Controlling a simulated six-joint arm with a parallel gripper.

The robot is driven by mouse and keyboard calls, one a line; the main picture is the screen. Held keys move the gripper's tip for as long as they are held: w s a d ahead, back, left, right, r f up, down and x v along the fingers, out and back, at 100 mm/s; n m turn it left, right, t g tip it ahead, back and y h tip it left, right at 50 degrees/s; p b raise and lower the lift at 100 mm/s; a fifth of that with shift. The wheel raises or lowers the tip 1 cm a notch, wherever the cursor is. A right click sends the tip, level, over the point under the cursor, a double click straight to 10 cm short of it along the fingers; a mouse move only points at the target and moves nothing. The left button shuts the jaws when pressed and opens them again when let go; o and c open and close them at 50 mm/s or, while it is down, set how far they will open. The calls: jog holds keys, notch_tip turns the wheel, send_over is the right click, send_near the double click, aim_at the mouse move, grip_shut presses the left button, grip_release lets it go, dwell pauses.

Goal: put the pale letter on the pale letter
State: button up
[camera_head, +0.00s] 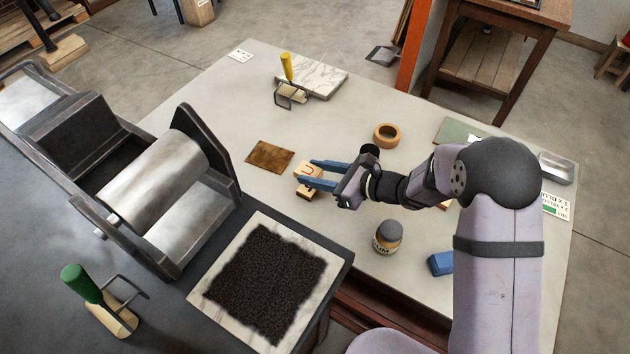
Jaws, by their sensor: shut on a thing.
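My gripper (306,173) has blue fingers and reaches left over the middle of the pale table. It is shut on a pale wooden letter block (311,170) with a red mark on its face. A second pale wooden block (306,194) shows just below the held one in the picture, partly covered by it and the near finger. I cannot tell whether the two blocks touch or whether the held one is above the other. The mark on the lower block is too small to read.
A brown plate (269,156) lies left of the gripper. A tape ring (386,135), a jar (387,238) and a blue block (440,263) stand around my arm. A roller press (160,185) and an inked slab (210,285) are nearer.

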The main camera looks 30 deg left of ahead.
jog(key=shift+f+p, duration=0.4)
jog(key=shift+f, duration=1.7)
jog(key=o, duration=1)
jog(key=shift+f, duration=0.1)
jog(key=shift+r, duration=0.2)
jog(key=shift+d, duration=0.35)
jog(key=b+v, duration=0.2)
jog(key=v, duration=0.9)
jog(key=shift+d+r, duration=0.15)
